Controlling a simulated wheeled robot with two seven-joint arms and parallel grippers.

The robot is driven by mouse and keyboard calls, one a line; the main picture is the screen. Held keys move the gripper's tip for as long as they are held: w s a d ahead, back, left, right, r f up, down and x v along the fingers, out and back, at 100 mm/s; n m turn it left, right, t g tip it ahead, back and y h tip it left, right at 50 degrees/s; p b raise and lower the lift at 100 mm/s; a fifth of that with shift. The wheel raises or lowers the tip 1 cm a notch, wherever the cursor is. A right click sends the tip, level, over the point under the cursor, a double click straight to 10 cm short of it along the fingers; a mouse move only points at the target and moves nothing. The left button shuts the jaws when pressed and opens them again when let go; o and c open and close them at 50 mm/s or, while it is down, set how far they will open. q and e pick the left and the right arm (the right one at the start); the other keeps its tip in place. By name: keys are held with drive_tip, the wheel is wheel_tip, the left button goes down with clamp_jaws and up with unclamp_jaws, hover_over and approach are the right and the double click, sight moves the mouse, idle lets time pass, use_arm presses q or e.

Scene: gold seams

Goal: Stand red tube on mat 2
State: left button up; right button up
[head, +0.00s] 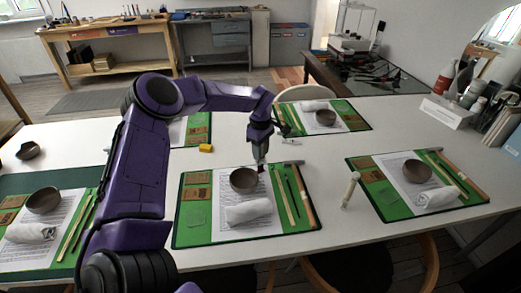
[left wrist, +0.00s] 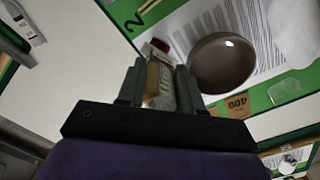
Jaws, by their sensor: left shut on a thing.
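My left gripper (head: 260,168) is over the back part of the middle green mat (head: 188,230), just behind a brown bowl (head: 243,180). It is shut on the red tube, a clear, labelled tube with a red cap. In the left wrist view, the red tube (left wrist: 158,80) is between the fingers of my left gripper (left wrist: 160,80). The green mat edge with a printed 2 (left wrist: 133,22) and the brown bowl (left wrist: 222,62) lie beyond it. I cannot tell whether the tube's end touches the surface. My right gripper is out of view.
The middle mat also holds a rolled white cloth (head: 248,211) and long sticks (head: 284,196). A yellow block (head: 206,148) lies behind the middle mat. The right mat (head: 400,210) holds another bowl (head: 417,171).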

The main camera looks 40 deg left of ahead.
use_arm(q)
drive_tip(key=shift+s+f, duration=0.1)
drive_tip(key=shift+f, duration=0.1)
drive_tip(key=o, duration=1)
drive_tip(key=shift+f, duration=0.1)
drive_tip(key=shift+o, duration=0.2)
wheel_tip(320, 180, up, 13)
drive_tip(key=shift+r, duration=0.15)
